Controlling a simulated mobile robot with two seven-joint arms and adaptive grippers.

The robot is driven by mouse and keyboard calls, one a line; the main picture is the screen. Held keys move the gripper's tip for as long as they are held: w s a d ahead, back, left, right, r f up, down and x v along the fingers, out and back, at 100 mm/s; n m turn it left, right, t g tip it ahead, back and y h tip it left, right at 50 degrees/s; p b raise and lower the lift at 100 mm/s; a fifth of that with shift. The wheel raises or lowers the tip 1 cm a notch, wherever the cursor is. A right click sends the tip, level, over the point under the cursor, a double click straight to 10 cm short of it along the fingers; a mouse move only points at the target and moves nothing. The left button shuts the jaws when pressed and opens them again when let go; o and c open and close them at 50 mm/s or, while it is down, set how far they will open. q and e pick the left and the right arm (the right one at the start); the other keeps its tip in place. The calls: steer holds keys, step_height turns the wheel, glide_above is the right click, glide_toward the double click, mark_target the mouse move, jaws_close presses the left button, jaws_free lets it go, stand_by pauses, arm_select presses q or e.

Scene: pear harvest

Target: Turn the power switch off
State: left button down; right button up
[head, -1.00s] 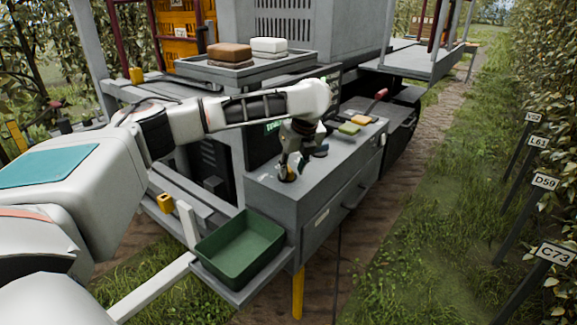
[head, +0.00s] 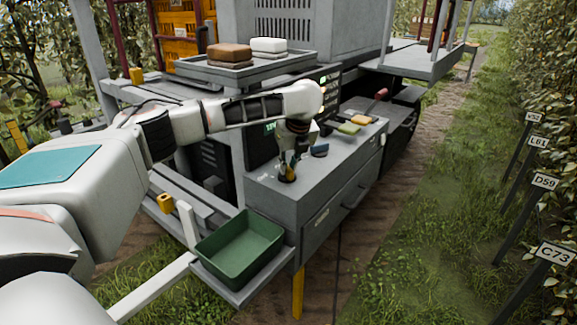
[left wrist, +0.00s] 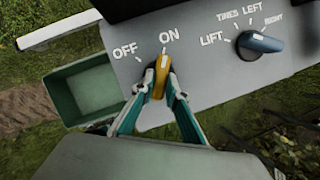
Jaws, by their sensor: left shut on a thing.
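The power switch (left wrist: 161,68) is a yellow-orange handle on the grey panel top, with the labels OFF to its left and ON above it in the left wrist view. The handle points toward the ON mark. My left gripper (left wrist: 160,88) is shut on the handle, with one teal finger on each side. In the head view my left gripper (head: 288,170) points down at the near end of the grey cabinet top, and the fingers largely cover the switch. My right gripper is not in view.
An empty green bin (head: 238,250) stands beside the cabinet.

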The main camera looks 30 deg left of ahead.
arm_select(q)
steer(key=shift+n, duration=0.3)
steer(key=n, duration=0.1)
steer(key=n+g, duration=0.1)
steer(key=n, duration=0.1)
steer(key=n+g, duration=0.1)
steer(key=n, duration=0.1)
steer(key=shift+w+d+y, duration=0.2)
steer(key=shift+w+y, duration=0.05)
steer(key=shift+y, duration=0.15)
steer(key=n+g, duration=0.1)
steer(key=n, duration=0.1)
steer(key=n+g, duration=0.1)
steer(key=n, duration=0.1)
steer(key=shift+w+f+n, duration=0.1)
steer(key=shift+w+n, duration=0.1)
steer(key=shift+n, duration=0.2)
steer(key=shift+a+n+g+h, duration=0.1)
steer(key=shift+n+g+h, duration=0.2)
steer(key=shift+n, duration=0.5)
steer(key=c, duration=2)
jaws_free()
steer(key=shift+w, duration=0.1)
steer(key=shift+a+m, duration=0.1)
steer(key=shift+m, duration=0.4)
